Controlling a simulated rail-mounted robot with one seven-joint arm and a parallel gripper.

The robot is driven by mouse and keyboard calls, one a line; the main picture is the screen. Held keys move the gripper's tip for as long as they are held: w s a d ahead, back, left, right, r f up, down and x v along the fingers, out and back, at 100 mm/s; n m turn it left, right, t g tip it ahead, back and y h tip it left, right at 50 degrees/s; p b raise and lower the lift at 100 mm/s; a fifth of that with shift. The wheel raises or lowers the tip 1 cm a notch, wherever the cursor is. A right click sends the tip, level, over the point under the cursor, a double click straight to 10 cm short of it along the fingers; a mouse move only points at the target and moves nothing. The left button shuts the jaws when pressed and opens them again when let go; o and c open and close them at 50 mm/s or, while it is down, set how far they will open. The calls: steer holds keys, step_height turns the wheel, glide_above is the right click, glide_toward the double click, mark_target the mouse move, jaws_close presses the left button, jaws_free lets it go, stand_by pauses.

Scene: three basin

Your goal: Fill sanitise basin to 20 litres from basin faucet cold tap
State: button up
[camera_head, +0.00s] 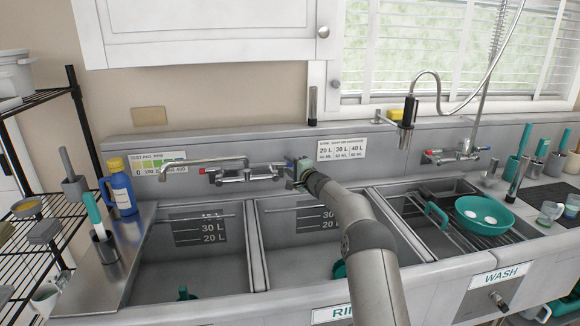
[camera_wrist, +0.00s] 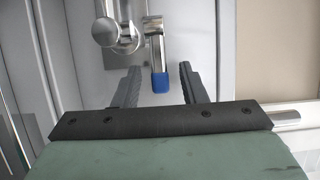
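The basin faucet (camera_head: 245,176) is on the back wall, its long spout (camera_head: 205,162) turned left over the left basin (camera_head: 190,260). That basin has 30 L and 20 L marks (camera_head: 208,233); no water stream or water level is evident in it. Its front label is out of view. My gripper (camera_head: 298,172) is at the right end of the faucet, partly hiding the tap there. In the wrist view, a metal tap lever with a blue end (camera_wrist: 160,82) stands between the fingers of my gripper (camera_wrist: 159,92). The fingers are open, with gaps on both sides of the lever.
The middle basin (camera_head: 295,230) and the WASH basin (camera_head: 420,205), with a green bowl (camera_head: 484,215) over it, are to the right. A blue bottle (camera_head: 121,187) stands on the left ledge. A second faucet (camera_head: 455,154) and a hanging sprayer (camera_head: 407,120) are at right.

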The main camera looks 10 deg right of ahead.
jaws_close()
